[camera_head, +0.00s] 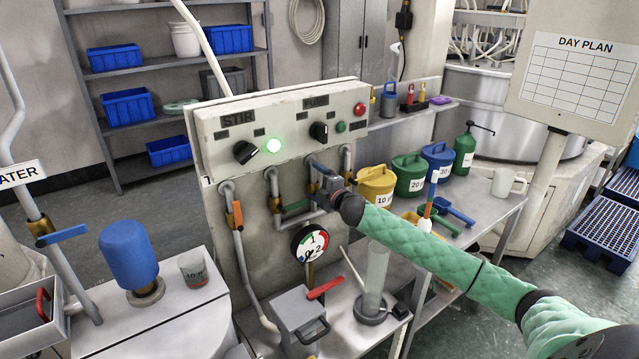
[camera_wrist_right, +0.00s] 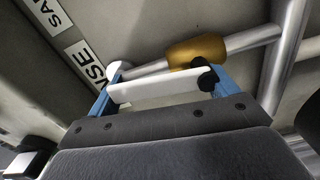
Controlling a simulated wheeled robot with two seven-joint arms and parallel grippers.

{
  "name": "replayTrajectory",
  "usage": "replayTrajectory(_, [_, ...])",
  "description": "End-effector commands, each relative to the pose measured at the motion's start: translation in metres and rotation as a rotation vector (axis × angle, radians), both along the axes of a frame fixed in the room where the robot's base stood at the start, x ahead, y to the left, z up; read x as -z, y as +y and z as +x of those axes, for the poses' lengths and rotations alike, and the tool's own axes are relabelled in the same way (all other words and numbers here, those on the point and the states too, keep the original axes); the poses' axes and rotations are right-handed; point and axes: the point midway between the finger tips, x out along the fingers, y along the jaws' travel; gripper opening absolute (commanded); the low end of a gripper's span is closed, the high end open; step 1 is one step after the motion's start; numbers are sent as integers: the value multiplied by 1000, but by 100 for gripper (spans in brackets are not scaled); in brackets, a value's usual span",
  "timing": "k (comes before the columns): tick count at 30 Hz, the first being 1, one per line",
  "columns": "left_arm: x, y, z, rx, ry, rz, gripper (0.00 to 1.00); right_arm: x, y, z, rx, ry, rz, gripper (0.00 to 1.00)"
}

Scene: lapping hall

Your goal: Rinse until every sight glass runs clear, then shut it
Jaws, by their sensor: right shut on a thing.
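My right gripper (camera_head: 322,178) reaches in from the right to the pipework below the grey control panel (camera_head: 285,110). In the right wrist view, its blue fingers (camera_wrist_right: 158,84) are shut on a white lever (camera_wrist_right: 160,86) beside a brass valve body (camera_wrist_right: 196,52). A label ending in "NSE" (camera_wrist_right: 88,62) shows there. Other valves have an orange lever (camera_head: 237,215) and a green lever (camera_head: 296,206). A round dial (camera_head: 310,242) marked 1 and 2 hangs below. A clear upright cylinder (camera_head: 377,268) stands on the lower bench. I cannot make out a sight glass. My left gripper is out of view.
A green lamp (camera_head: 274,145) is lit on the panel. Yellow (camera_head: 376,190), green and blue cans stand on the right bench. A blue cylinder (camera_head: 128,252) and a beaker (camera_head: 193,270) stand at left.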

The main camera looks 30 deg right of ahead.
Motion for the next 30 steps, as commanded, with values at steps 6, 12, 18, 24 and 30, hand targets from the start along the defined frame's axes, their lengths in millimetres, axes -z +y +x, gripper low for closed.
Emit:
replayTrajectory(6, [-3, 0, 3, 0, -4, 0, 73, 0, 4, 0, 1, -7, -97, 44])
replayTrajectory(12, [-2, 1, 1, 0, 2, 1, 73, 1, 6, 0, 0, -11, -138, 44])
replayTrajectory(18, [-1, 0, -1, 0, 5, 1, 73, 1, 7, 0, 0, -12, -148, 44])
replayTrajectory(24, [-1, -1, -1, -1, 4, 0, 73, 2, 7, -1, 0, -12, -149, 44])
replayTrajectory(30, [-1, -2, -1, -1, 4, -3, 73, 2, 7, -1, 0, -11, -148, 100])
